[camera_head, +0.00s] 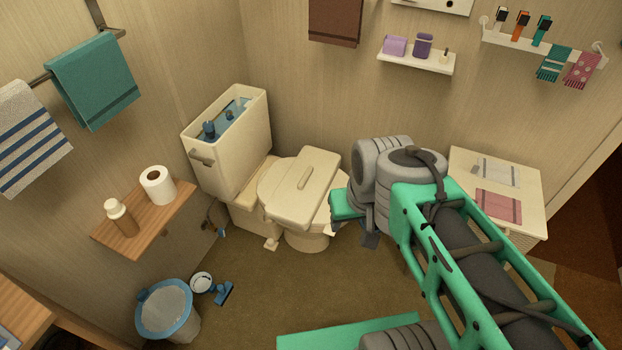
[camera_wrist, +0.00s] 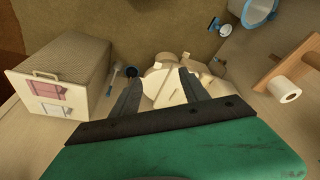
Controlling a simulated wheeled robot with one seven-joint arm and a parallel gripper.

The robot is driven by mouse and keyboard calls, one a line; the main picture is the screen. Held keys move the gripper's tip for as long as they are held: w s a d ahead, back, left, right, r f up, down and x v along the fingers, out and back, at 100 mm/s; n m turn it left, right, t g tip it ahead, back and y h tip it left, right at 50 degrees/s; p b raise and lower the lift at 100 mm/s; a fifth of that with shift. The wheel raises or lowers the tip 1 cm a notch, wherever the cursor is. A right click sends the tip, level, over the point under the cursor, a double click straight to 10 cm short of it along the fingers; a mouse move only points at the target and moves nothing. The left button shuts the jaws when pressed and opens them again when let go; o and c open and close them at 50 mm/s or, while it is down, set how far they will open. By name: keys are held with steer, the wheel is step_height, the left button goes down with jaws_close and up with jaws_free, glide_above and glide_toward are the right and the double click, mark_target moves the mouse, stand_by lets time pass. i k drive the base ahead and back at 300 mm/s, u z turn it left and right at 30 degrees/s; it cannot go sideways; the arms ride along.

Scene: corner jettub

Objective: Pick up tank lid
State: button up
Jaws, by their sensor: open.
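The tank lid (camera_head: 302,186) is a cream rectangular slab with a raised handle on top. It lies across the closed seat cover of the toilet (camera_head: 265,190). The toilet tank (camera_head: 225,150) behind it is uncovered, with blue parts inside. My gripper (camera_head: 370,240) is just right of the toilet in the head view, partly hidden by my arm. In the wrist view my gripper (camera_wrist: 160,77) has its two dark fingers spread, with nothing held. The tank lid (camera_wrist: 176,94) shows beyond and between the fingers, apart from them and partly covered.
A wooden shelf (camera_head: 120,238) with a toilet roll (camera_head: 157,186) and a bottle (camera_head: 121,218) is at left. A blue-rimmed bin (camera_head: 168,312) stands below it. A white cabinet (camera_head: 520,185) stands right. Floor (camera_head: 270,275) before the toilet is clear.

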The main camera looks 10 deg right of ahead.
mark_target(295, 202)
steer(key=z, duration=0.15)
steer(key=i, duration=0.85)
steer(key=u, duration=2.4)
